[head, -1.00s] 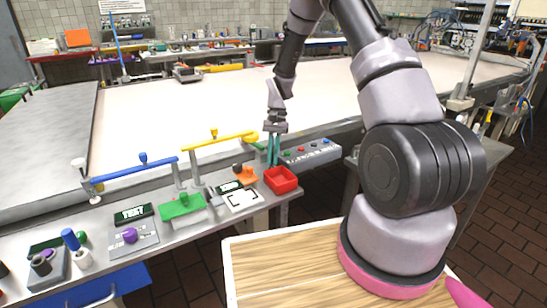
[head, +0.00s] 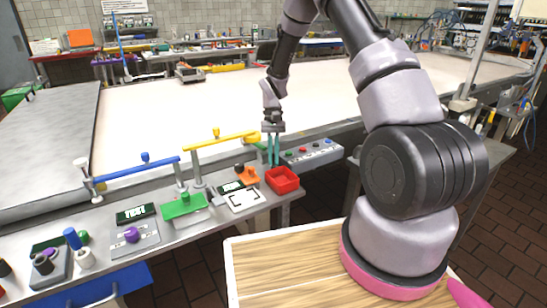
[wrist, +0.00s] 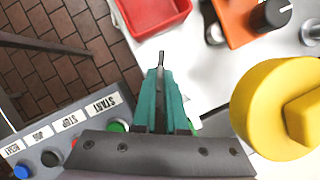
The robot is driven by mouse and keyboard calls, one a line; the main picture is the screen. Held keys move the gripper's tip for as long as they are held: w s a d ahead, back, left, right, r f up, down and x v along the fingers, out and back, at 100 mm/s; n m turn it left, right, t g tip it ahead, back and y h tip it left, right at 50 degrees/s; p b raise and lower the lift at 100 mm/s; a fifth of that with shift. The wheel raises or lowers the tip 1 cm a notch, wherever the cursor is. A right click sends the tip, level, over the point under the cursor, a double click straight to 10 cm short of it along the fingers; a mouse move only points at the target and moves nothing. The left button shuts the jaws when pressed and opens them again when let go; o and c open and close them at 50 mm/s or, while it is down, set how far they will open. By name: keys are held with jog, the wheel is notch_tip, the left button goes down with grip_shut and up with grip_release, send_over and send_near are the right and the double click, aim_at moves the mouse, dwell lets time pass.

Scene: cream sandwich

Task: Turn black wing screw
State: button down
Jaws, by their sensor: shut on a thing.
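A black knob (wrist: 270,14) with a raised ridge sits on an orange block (wrist: 240,20) at the top right of the wrist view. In the head view the orange block (head: 249,176) stands on the bench left of my gripper. I cannot tell whether this knob is the black wing screw. My gripper (head: 274,165) points down above the bench, near the red bin. In the wrist view its teal fingers (wrist: 161,75) are closed around a thin dark piece (wrist: 161,58) that sticks out past the tips. The piece is mostly hidden by the fingers. The gripper is apart from the knob.
A red bin (head: 283,180) stands just below the fingers. A grey button box (head: 312,152) is to the right. A large yellow knob (wrist: 262,100) is close at the right of the wrist view. A yellow bar (head: 225,141) and a green block (head: 184,206) are left.

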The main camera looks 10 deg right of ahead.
jog(key=c, duration=1)
grip_release()
jog(key=shift+o, duration=0.2)
jog(key=a+v, duration=0.1)
jog(key=v, duration=1)
jog(key=shift+d, duration=0.45)
